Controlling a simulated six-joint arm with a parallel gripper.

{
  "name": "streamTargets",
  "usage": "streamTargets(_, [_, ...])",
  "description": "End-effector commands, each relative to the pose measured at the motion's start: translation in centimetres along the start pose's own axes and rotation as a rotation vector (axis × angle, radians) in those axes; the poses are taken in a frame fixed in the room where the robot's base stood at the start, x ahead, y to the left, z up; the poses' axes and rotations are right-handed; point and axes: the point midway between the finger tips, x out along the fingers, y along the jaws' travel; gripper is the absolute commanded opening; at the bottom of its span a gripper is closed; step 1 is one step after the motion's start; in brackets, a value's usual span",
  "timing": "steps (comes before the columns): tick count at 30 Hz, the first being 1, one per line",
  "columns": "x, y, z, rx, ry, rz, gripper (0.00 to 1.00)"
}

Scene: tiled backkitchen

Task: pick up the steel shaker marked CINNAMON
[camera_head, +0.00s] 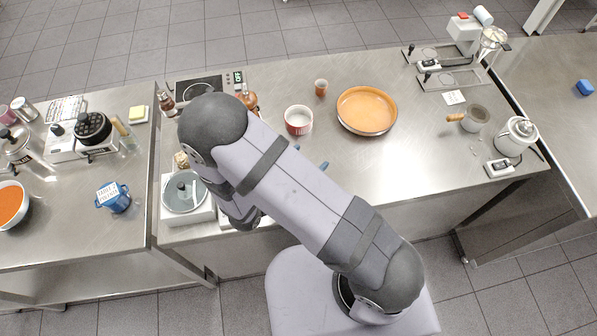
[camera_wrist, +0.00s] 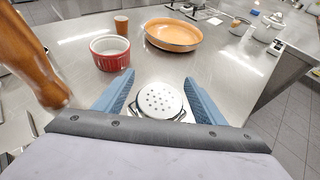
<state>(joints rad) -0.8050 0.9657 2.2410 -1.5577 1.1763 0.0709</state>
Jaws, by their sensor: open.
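A round steel shaker top with several dark holes (camera_wrist: 160,100) shows low in the wrist view. It lies in the picture between the two blue fingers of my gripper (camera_wrist: 160,78). The fingers are open, one on each side of it, with a visible gap on the left. No marking shows, so I cannot read whether it says CINNAMON. In the head view my arm hides this shaker; only small blue parts of my gripper (camera_head: 311,157) show beyond the arm.
A red ramekin (camera_wrist: 110,52), a brown cup (camera_wrist: 122,25) and an orange pan (camera_wrist: 173,35) stand beyond the fingers. A wooden mill (camera_wrist: 36,62) stands close on the left. In the head view, clear steel counter (camera_head: 400,150) lies right of my arm.

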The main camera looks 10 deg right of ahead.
Motion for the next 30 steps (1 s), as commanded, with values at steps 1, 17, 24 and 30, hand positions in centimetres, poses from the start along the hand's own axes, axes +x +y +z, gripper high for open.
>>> streamTargets(1, [0.06, 0.01, -0.02, 0.0, 0.0, 0.0, 0.64])
streamTargets(17, [0.05, -0.04, -0.22, -0.002, 0.005, 0.0, 0.15])
streamTargets(24, [0.04, -0.08, -0.2, -0.003, 0.005, -0.001, 0.15])
streamTargets(30, [-0.18, -0.06, 0.36, -0.003, 0.004, -0.001, 0.15])
